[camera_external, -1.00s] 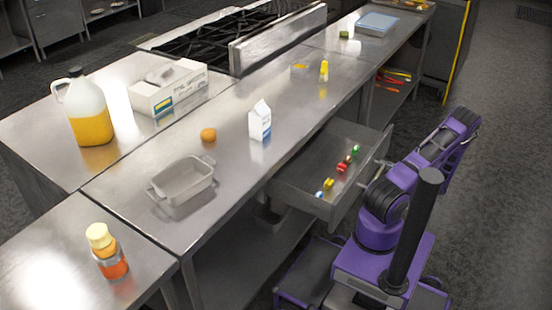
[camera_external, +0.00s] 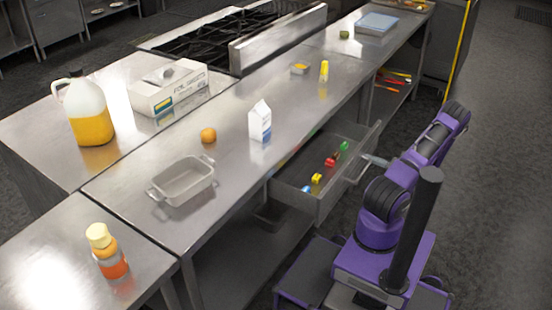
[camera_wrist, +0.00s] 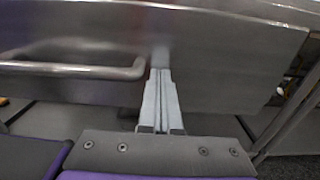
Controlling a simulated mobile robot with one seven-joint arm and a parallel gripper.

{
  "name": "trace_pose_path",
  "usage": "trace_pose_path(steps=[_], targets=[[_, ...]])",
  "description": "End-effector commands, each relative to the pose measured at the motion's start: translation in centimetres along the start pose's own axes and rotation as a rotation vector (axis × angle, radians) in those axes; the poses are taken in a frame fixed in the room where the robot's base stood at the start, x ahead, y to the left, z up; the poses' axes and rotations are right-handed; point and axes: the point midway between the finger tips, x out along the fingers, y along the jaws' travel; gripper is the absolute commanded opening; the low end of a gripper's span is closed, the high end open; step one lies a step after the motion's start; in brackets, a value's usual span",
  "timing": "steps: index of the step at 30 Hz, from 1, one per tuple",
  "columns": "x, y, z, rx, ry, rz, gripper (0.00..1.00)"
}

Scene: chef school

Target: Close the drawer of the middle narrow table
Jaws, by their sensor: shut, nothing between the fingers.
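The grey metal drawer (camera_external: 323,205) of the middle narrow table (camera_external: 230,190) stands partly open. Several small colored items lie in it, among them a yellow one (camera_external: 316,178) and a red one (camera_external: 330,161). My gripper (camera_external: 366,158) is shut and empty at the outer side of the drawer front. In the wrist view my gripper (camera_wrist: 160,72) points at the drawer front (camera_wrist: 220,65), just right of the bar handle (camera_wrist: 80,70). The fingertips appear to touch the front. The inner part of the drawer is hidden under the tabletop.
A milk carton (camera_external: 260,121), an orange (camera_external: 208,135), a grey baking dish (camera_external: 183,181) and a yellow bottle (camera_external: 323,71) stand on the tabletop. An open lower shelf (camera_external: 250,250) lies beneath. The floor (camera_external: 490,200) to the right is clear.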

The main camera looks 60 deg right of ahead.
Motion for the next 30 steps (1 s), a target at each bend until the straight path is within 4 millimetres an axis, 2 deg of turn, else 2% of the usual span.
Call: trace_pose_path(steps=[1, 9, 18, 24, 30], targets=[[1.6, 0.2, 0.1, 0.003, -0.001, 0.007, 0.00], [9.1, 0.2, 0.0, 0.001, -0.001, 0.007, 0.00], [16.3, 0.2, -0.1, 0.000, -0.002, 0.006, 0.00], [19.4, 0.1, 0.0, 0.000, -0.001, 0.003, 0.00], [20.9, 0.0, 0.0, 0.000, 0.000, 0.001, 0.00]])
